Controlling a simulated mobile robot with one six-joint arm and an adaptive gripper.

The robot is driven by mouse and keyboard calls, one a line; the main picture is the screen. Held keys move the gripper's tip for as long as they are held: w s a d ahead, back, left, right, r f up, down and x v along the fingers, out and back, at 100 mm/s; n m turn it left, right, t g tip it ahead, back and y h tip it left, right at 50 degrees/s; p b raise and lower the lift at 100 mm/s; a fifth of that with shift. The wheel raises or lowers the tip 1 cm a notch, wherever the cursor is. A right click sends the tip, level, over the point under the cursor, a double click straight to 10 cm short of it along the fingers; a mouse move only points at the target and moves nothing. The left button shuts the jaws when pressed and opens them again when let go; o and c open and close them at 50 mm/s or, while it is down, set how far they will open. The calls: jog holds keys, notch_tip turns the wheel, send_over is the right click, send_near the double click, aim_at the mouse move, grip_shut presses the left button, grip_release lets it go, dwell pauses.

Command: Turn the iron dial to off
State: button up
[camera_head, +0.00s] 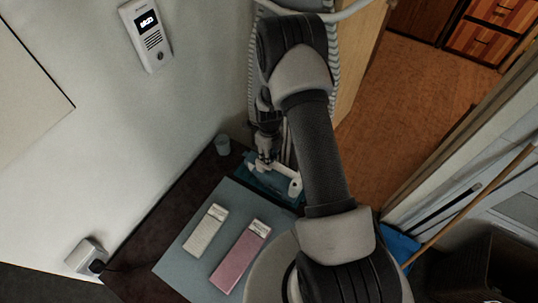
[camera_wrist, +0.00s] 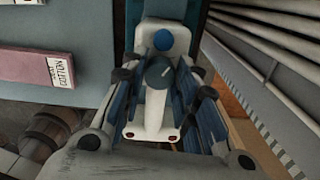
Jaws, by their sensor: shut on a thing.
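The iron (camera_head: 294,187) is white with blue parts and lies on a teal-blue rest at the far end of the dark counter. A short pale mark on the dial slants to the upper right. My gripper (camera_head: 264,163) reaches down over the iron in the head view. In the wrist view my gripper (camera_wrist: 160,78) is shut on the dial from both sides. The finger contacts are partly hidden, and no off label can be read.
A grey mat (camera_head: 180,256) holds a pale box (camera_head: 206,231) and a pink box (camera_head: 240,256). A small cup (camera_head: 222,145) stands by the wall. A striped board (camera_head: 334,70) is close behind my arm. Open floor (camera_head: 405,105) lies to the right.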

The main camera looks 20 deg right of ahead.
jog(key=n+b, duration=0.1)
jog(key=n, duration=0.3)
jog(key=o, duration=1.1)
jog(key=shift+c, duration=0.2)
jog(key=shift+r, duration=0.15)
notch_tip(320, 180, up, 12)
